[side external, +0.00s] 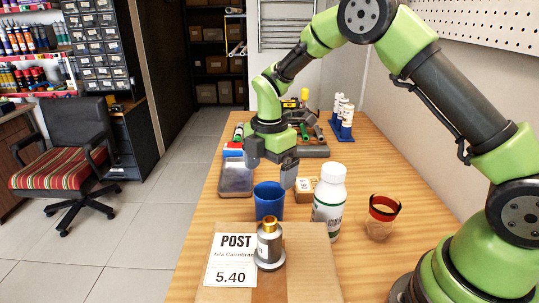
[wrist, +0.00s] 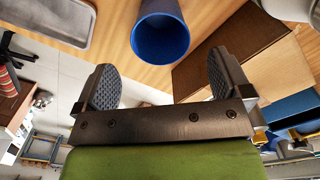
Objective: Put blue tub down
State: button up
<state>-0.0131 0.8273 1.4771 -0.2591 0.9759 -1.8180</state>
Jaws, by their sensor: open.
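The blue tub (side external: 269,203) stands upright on the wooden table, just behind the cardboard parcel. In the wrist view the blue tub (wrist: 160,38) shows its open mouth, beyond the fingertips and roughly midway between them. My gripper (side external: 271,171) is above the tub in the side view, its two dark fingers spread apart. In the wrist view my gripper (wrist: 163,78) has nothing between its fingers. The tub's lower part is hidden by the parcel in the side view.
A white bottle (side external: 329,202) stands close right of the tub, with a small box (side external: 305,187) behind. A grey tray (side external: 236,181) lies behind left. The parcel (side external: 313,262) in front carries a metal fitting (side external: 269,247). A banded glass (side external: 381,219) stands right.

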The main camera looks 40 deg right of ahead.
jog(key=s+r+m+t, duration=0.1)
jog(key=s+r+m, duration=0.2)
jog(key=r, duration=0.4)
jog(key=s+r+m+t, duration=0.1)
jog(key=s+r+m, duration=0.15)
jog(key=r, duration=0.35)
jog(key=s+a+r+m+t+y, duration=0.1)
jog(key=s+r+m+t, duration=0.1)
jog(key=s+m, duration=0.6)
jog(key=s+a+r+m+t+y, duration=0.1)
jog(key=s+r+m+t, duration=0.2)
jog(key=s+m, duration=0.5)
jog(key=shift+s+r+m, duration=0.35)
jog(key=shift+s+r, duration=0.05)
jog(key=shift+s, duration=0.35)
